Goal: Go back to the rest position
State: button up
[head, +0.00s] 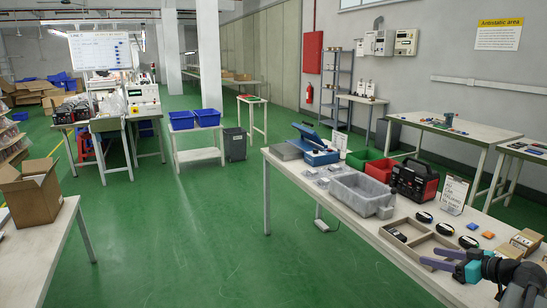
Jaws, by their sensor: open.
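My gripper (430,257) is at the lower right of the head view, at the end of my arm. Its jaws are apart and I see nothing between them. It appears over or beside the near right end of the long white workbench (345,215), close to a shallow divided tray (413,240). How high it is above the bench I cannot tell. The rest of my arm runs out of the picture at the right edge.
The workbench holds a grey bin (357,200), a black and red device (413,183), a blue case (314,150), red and green bins and small parts. A cardboard box (32,195) stands on a left table. The green floor (215,235) between is clear.

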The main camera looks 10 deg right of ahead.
jog(key=w+a+f+n+g+y, duration=0.1)
jog(key=w+a+f, duration=0.2)
jog(key=a+f, duration=0.35)
jog(key=w+a+f+n+g+y, duration=0.1)
jog(key=w+a+f+g+y, duration=0.15)
jog(key=a, duration=0.65)
jog(key=w+a+f+y, duration=0.1)
jog(key=w+a+f, duration=0.3)
jog(key=a+f, duration=0.3)
jog(key=s+a+f+n+g+p, duration=0.1)
jog(key=s+a+f+g, duration=0.2)
jog(key=a+f, duration=0.55)
jog(key=s+a+f+n+g, duration=0.1)
jog(key=s+a+f+g, duration=0.35)
jog(key=a, duration=0.75)
jog(key=s+a+f+g+h, duration=0.3)
jog(key=s+a+f+g, duration=0.2)
jog(key=s+a+f, duration=0.9)
jog(key=s+d+f+m+g+h+p, duration=0.1)
jog(key=s+f, duration=0.1)
jog(key=s, duration=0.4)
jog(key=s+d+f+m+g+h, duration=0.1)
jog(key=s+d+f, duration=0.15)
jog(key=s, duration=0.25)
jog(key=s+d+f+m+h, duration=0.2)
jog(key=s+d+m+h, duration=0.1)
jog(key=d+m+h, duration=0.1)
jog(key=shift+s+d+m, duration=0.2)
jog(key=shift+d+m, duration=0.6)
jog(key=shift+d, duration=0.35)
